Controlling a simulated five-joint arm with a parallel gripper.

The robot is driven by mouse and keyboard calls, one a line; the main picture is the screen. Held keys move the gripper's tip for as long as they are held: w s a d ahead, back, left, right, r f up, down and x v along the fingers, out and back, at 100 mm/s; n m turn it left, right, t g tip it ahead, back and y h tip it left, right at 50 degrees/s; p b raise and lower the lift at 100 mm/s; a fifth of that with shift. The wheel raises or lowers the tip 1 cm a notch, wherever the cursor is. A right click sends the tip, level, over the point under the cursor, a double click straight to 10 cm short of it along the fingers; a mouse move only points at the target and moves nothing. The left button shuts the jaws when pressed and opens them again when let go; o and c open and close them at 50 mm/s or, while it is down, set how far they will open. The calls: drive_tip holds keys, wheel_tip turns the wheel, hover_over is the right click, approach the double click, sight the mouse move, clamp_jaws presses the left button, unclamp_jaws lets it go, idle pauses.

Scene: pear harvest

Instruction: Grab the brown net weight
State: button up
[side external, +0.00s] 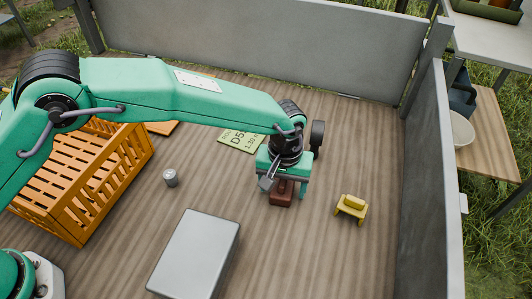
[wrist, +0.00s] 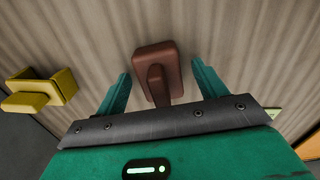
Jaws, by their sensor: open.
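The brown net weight (side external: 281,197) stands on the wooden floor below my gripper (side external: 284,188) in the side external view. It is a reddish-brown block with a raised handle on top, and my gripper partly covers it there. In the wrist view, the brown net weight (wrist: 157,59) lies between and slightly ahead of the two green fingers of my gripper (wrist: 158,88). The fingers are open, with a gap on each side of the weight. I cannot tell how high the fingertips are above the floor.
A yellow piece with short legs (side external: 352,207) stands right of the weight. A grey box (side external: 196,252), a small metal cylinder (side external: 171,178) and an orange crate (side external: 93,190) are to the left. A green sign (side external: 238,140) lies behind. Grey walls (side external: 260,42) bound the floor.

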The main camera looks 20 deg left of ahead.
sight(284, 182)
idle(0.3)
drive_tip(key=c, duration=1.3)
drive_tip(key=shift+r, duration=0.2)
drive_tip(key=shift+r, duration=0.5)
drive_tip(key=r, duration=0.3)
drive_tip(key=shift+s+d+r, duration=0.15)
drive_tip(key=shift+s, duration=0.1)
drive_tip(key=s+d+r, duration=0.1)
drive_tip(key=s+r, duration=0.1)
drive_tip(key=s, duration=0.1)
drive_tip(key=s+d+r, duration=0.1)
drive_tip(key=s+r, duration=0.1)
drive_tip(key=s, duration=0.2)
drive_tip(key=s+d+r, duration=0.1)
drive_tip(key=s+r, duration=0.1)
drive_tip(key=s, duration=0.1)
drive_tip(key=shift+s+r, duration=0.2)
drive_tip(key=shift+s, duration=0.2)
